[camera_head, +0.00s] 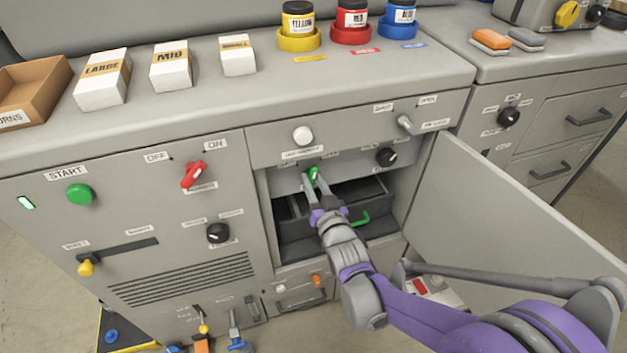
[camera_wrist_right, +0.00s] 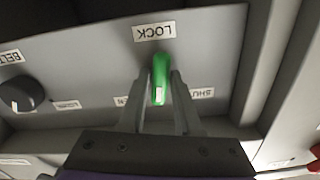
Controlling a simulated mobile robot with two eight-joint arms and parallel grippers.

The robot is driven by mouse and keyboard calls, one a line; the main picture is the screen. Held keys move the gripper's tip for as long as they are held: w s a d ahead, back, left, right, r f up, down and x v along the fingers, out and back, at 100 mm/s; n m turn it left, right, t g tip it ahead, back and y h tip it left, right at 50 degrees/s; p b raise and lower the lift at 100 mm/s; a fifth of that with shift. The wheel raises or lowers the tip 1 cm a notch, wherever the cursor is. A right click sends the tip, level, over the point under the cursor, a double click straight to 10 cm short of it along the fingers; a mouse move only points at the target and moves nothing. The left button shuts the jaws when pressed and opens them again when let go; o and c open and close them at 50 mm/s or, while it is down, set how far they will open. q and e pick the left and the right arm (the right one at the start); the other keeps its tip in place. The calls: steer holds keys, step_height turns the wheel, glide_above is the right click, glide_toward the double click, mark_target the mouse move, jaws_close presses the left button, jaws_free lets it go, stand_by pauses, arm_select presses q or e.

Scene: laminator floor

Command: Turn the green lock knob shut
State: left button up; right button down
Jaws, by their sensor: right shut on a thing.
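The green lock knob (camera_head: 313,174) is on the grey panel inside the open compartment in the head view. In the right wrist view the green knob (camera_wrist_right: 160,80) shows below the LOCK label (camera_wrist_right: 154,32), which appears upside down. A label reading SHUT (camera_wrist_right: 203,93) is to its right and another label, partly hidden by a finger, is to its left. My right gripper (camera_wrist_right: 159,85) is shut on the knob, one finger on each side; it also shows in the head view (camera_head: 314,182). My left gripper is not in view.
An open grey door (camera_head: 520,220) stands right of the compartment. A black knob (camera_head: 387,157) sits right of the green one. Jars and boxes stand on the top.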

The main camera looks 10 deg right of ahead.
steer(key=n, duration=0.5)
steer(key=shift+n+p, duration=0.4)
steer(key=n, duration=0.5)
steer(key=shift+d+n+p, duration=0.1)
steer(key=shift+n+p, duration=0.2)
steer(key=shift+p, duration=0.1)
steer(key=c, duration=0.6)
jaws_free()
steer(key=s, duration=1)
steer(key=shift+s+d, duration=0.4)
steer(key=shift+d, duration=0.05)
